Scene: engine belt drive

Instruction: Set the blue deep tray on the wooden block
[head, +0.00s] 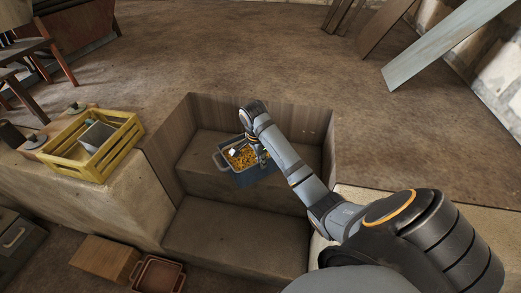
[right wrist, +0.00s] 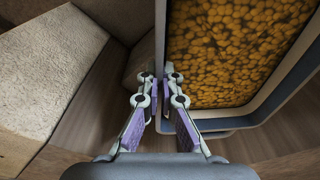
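The blue deep tray (head: 262,175), filled with small orange-yellow pieces, is at the upper step of the sunken stepped recess. I cannot tell whether it rests there or hangs just above. My right gripper (head: 263,157) reaches down to its right side. In the right wrist view, the gripper (right wrist: 160,82) has its fingers on both sides of the wall of the tray (right wrist: 283,86), closed on it. The fingertips are partly hidden. The wooden block (head: 105,258) lies on the floor at the lower left, with its top bare. My left gripper is not in view.
A reddish-brown tray (head: 158,273) stands close right of the block. A yellow crate (head: 90,160) sits on the stone ledge (head: 130,200) between recess and block. Planks (head: 440,45) lean at the top right. A dark chest (head: 15,238) is at far left.

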